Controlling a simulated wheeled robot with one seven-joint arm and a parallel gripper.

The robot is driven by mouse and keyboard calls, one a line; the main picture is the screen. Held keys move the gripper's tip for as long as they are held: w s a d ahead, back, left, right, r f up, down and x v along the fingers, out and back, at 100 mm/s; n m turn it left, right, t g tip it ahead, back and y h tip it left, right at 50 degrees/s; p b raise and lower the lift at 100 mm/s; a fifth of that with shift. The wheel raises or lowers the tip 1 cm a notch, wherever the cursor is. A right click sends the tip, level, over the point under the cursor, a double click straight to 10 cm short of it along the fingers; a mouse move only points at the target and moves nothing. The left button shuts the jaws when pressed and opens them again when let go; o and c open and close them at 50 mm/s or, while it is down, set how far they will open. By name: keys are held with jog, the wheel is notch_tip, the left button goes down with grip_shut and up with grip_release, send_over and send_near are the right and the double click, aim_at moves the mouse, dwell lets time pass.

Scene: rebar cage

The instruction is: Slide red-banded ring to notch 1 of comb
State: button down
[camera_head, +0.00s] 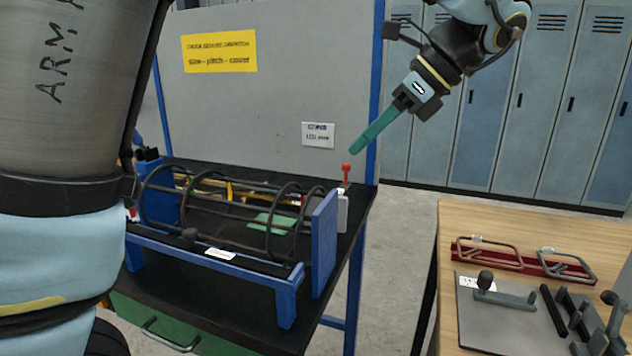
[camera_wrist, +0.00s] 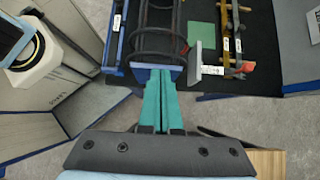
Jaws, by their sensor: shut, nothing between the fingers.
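The cage (camera_head: 238,212) has several dark rings around long bars, between blue end plates on a black-topped bench. I cannot make out which ring has the red band; thin reddish lines show among the bars in the wrist view. My gripper (camera_head: 353,151) has teal fingers shut and empty, raised above the cage's right end. In the wrist view my gripper (camera_wrist: 160,76) points toward the blue end plate (camera_wrist: 157,68).
A green square (camera_head: 273,222) lies behind the bars. A grey panel (camera_head: 270,100) closes the bench's back. A wooden table (camera_head: 510,222) with red racks and a grey plate stands right, across open floor.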

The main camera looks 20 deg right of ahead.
jog(key=p+x, duration=0.1)
jog(key=x, duration=0.8)
jog(key=shift+r, duration=0.1)
jog(key=shift+w+a+f+p, duration=0.4)
jog(key=shift+w+a, duration=0.35)
jog(key=shift+a, duration=0.1)
jog(key=shift+w+a+f+p, duration=0.35)
jog(key=shift+w+a, duration=0.45)
jog(key=shift+a, duration=0.05)
jog(key=w+a+p, duration=0.1)
jog(key=w+a, duration=0.3)
jog(key=a, duration=0.1)
jog(key=shift+w, duration=0.3)
